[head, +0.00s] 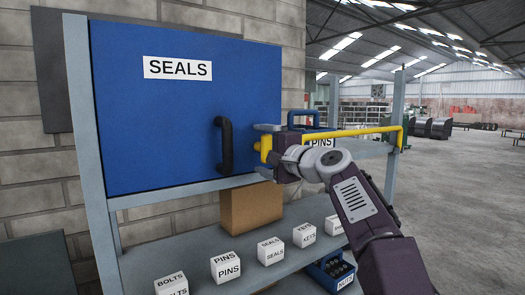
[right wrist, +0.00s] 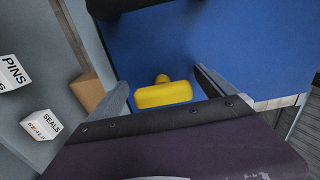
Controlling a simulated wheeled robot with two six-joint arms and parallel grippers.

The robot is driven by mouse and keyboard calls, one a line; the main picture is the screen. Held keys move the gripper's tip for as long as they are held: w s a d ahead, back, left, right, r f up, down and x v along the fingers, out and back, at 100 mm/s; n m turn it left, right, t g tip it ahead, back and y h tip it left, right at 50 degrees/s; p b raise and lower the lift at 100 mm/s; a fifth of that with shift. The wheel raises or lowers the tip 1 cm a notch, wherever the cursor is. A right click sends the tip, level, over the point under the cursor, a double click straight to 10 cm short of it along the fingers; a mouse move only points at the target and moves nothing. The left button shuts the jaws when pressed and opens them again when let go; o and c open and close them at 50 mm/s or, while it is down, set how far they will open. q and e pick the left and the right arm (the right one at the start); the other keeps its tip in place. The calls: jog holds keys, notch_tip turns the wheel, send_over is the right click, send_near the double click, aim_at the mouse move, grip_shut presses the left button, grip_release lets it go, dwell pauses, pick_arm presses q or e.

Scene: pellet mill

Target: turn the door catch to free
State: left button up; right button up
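The blue door (head: 180,115) labelled SEALS is shut across the cabinet front, with a black upright handle (head: 225,145) near its right edge. The yellow door catch (head: 265,147) is at the door's right edge and is partly hidden by my right gripper (head: 262,149). In the right wrist view the catch (right wrist: 164,95) is a short yellow bar with a round stub. It lies between the two spread fingers of my right gripper, with visible gaps on both sides. The right gripper is open. My left gripper is not in view.
Below the door, a shelf (head: 200,270) holds a cardboard box (head: 250,207) and several labelled white blocks (head: 226,266). A blue bin (head: 333,272) is at its right. A yellow rail (head: 360,132) runs behind my right arm. Open floor lies right.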

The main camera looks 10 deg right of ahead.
jog(key=b+v, duration=0.4)
jog(key=v, duration=0.5)
